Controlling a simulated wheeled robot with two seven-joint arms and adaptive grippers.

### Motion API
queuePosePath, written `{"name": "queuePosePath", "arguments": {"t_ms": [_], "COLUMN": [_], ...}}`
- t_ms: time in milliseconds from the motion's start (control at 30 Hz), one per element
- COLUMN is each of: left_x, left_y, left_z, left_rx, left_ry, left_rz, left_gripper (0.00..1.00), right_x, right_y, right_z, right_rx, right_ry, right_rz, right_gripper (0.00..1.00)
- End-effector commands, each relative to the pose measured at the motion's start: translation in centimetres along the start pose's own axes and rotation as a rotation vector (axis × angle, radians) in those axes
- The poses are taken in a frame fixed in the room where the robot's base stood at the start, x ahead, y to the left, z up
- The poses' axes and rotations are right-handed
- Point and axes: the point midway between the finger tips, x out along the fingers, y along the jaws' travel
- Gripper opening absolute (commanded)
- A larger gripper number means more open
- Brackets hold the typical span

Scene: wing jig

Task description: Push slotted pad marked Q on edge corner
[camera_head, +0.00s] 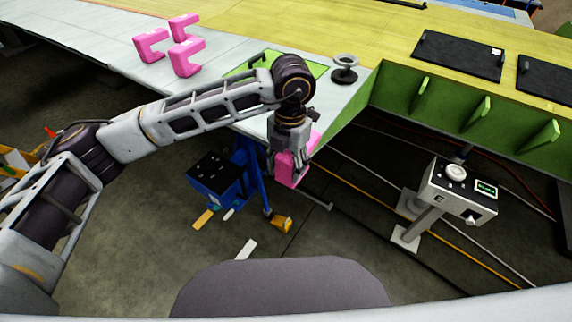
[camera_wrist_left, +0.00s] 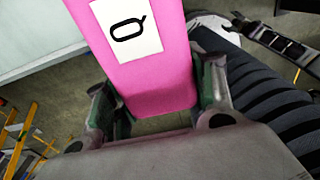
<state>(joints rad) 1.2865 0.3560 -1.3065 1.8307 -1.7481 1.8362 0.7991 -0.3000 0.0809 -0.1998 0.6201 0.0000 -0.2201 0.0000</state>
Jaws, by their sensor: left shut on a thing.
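The pink pad marked Q (camera_wrist_left: 155,75) fills the middle of the left wrist view, its white label with a black Q facing the camera. My left gripper (camera_wrist_left: 160,110) is shut on it, with a finger on each side. In the head view the pink pad (camera_head: 290,168) hangs below my left gripper (camera_head: 290,150), beside the corner of the pale wing panel (camera_head: 255,122). The gripper hides part of the pad, and I cannot tell whether the pad touches the panel edge. My right gripper is not in view.
Several pink slotted pads (camera_head: 187,58) lie on the panel at the back left. A round metal fitting (camera_head: 345,68) stands near the corner. Green ribbed structure (camera_head: 470,112) runs right. A blue stand (camera_head: 222,180) and a grey box marked E (camera_head: 458,190) stand below.

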Motion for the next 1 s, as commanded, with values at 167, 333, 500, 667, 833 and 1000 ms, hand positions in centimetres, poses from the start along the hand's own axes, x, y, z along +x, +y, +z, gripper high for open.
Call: {"name": "queuePosePath", "arguments": {"t_ms": [167,333,500,667,833,1000], "left_x": [0.0,0.0,0.0,0.0,0.0,0.1], "left_y": [0.0,0.0,0.0,-0.1,0.0,0.0], "left_z": [0.3,0.6,0.9,1.2,1.5,1.9], "left_rx": [0.000,0.001,0.001,0.002,0.001,0.000], "left_ry": [-0.001,-0.001,0.000,0.000,0.000,0.000], "left_rz": [0.000,0.000,0.000,0.000,0.000,0.000], "left_gripper": [0.27,0.27,0.27,0.27,0.27,0.27], "right_x": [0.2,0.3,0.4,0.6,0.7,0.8], "right_y": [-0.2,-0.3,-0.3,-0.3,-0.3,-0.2], "right_z": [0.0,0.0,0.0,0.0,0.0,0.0], "right_rx": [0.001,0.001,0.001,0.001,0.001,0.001], "right_ry": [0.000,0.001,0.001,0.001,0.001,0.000], "right_rz": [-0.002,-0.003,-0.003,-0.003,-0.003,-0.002], "right_gripper": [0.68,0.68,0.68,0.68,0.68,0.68]}}
